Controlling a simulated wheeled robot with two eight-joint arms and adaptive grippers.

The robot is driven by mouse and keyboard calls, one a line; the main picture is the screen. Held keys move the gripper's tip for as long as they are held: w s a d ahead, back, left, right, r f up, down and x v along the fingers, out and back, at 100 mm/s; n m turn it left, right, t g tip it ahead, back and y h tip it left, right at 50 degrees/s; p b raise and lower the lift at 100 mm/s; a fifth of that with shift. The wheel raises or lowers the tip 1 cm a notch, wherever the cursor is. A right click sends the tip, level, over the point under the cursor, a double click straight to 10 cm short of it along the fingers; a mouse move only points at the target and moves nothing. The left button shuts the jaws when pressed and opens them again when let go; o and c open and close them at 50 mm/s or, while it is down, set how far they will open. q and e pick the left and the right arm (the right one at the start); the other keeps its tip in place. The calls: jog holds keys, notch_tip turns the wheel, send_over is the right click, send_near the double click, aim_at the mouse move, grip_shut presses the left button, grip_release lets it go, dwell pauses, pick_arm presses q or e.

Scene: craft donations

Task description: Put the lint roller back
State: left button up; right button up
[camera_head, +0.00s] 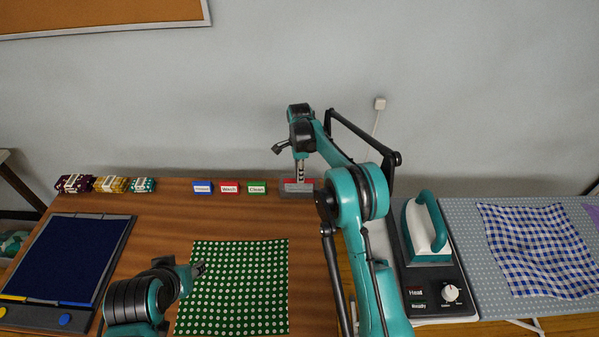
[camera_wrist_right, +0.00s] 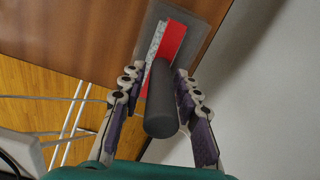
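The lint roller shows in the right wrist view as a dark grey handle (camera_wrist_right: 160,112) pointing towards the camera. A pale speckled strip (camera_wrist_right: 157,40) and a red piece (camera_wrist_right: 175,42) lie beyond it over a grey base (camera_wrist_right: 200,40). In the head view the grey base (camera_head: 284,193) is at the table's back edge.
Blue (camera_head: 202,187), red (camera_head: 230,187) and green (camera_head: 257,187) labels stand left of the base. Folded fabric bundles (camera_head: 110,184) are at the back left. An iron (camera_head: 428,232) and ironing board (camera_head: 465,245) are at right. A dark blue board (camera_head: 67,258) is at left.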

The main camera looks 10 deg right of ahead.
jog(key=shift+r, duration=0.15)
jog(key=shift+r+p, duration=0.35)
jog(key=shift+r, duration=0.05)
notch_tip(320, 180, up, 12)
jog(key=p, duration=0.3)
jog(key=shift+f+p, duration=0.15)
jog(key=shift+p, duration=0.25)
jog(key=s+d+r+n+t, duration=0.25)
jog(key=s+r+n, duration=0.65)
jog(key=s+r, duration=0.6)
jog(key=s+f+n+t, duration=0.2)
jog(key=s+f+n, duration=0.2)
jog(key=s, duration=0.7)
jog(key=s+f+n+t, duration=0.2)
jog(key=s+f+n, duration=0.2)
jog(key=s, duration=0.8)
jog(key=shift+n+t, duration=0.35)
jog(key=shift+n, duration=0.35)
jog(key=shift+s+d+f, duration=0.1)
